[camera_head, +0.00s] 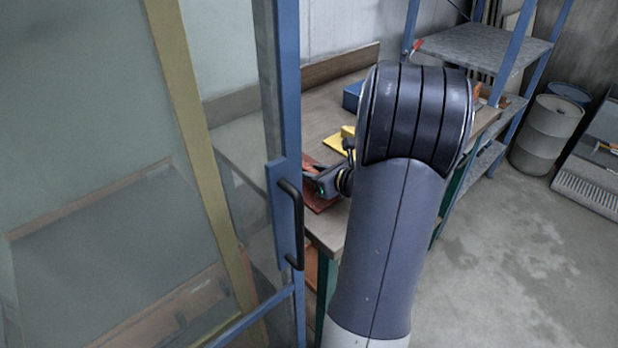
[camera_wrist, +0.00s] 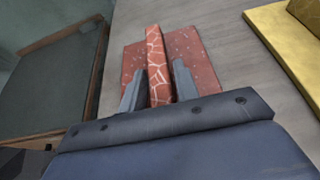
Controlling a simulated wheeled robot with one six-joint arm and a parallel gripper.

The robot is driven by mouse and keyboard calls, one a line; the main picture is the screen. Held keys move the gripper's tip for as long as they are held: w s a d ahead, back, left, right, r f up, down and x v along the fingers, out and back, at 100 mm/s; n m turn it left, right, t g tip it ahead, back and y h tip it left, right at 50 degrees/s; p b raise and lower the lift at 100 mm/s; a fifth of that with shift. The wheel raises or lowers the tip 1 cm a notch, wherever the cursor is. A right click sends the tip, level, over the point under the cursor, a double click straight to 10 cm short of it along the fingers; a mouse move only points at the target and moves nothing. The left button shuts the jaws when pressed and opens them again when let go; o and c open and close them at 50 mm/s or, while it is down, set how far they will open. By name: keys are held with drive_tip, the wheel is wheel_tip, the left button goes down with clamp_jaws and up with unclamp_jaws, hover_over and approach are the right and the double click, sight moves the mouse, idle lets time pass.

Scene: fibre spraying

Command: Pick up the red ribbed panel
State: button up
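The red ribbed panel is a flat speckled red plate (camera_wrist: 200,55) with an upright rib (camera_wrist: 156,58) marked by pale veins. It lies on the workbench (camera_wrist: 225,35) and also shows near the bench's front edge in the head view (camera_head: 318,200), partly covered by my gripper. In the wrist view my gripper (camera_wrist: 160,80) is low over the panel, with one finger on each side of the rib. Narrow gaps seem to show between the fingertips and the rib, so the gripper looks open. Its contact with the plate is hidden.
A blue-framed glazed door (camera_head: 285,150) with a black handle stands left of my arm. A yellow piece (camera_head: 338,141) and a blue piece (camera_head: 352,95) lie farther back on the bench. A metal shelf (camera_head: 480,45) and drums (camera_head: 545,135) stand at the right; the floor before them is clear.

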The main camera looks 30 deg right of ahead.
clamp_jaws()
drive_tip(key=shift+r, duration=0.15)
idle(0.4)
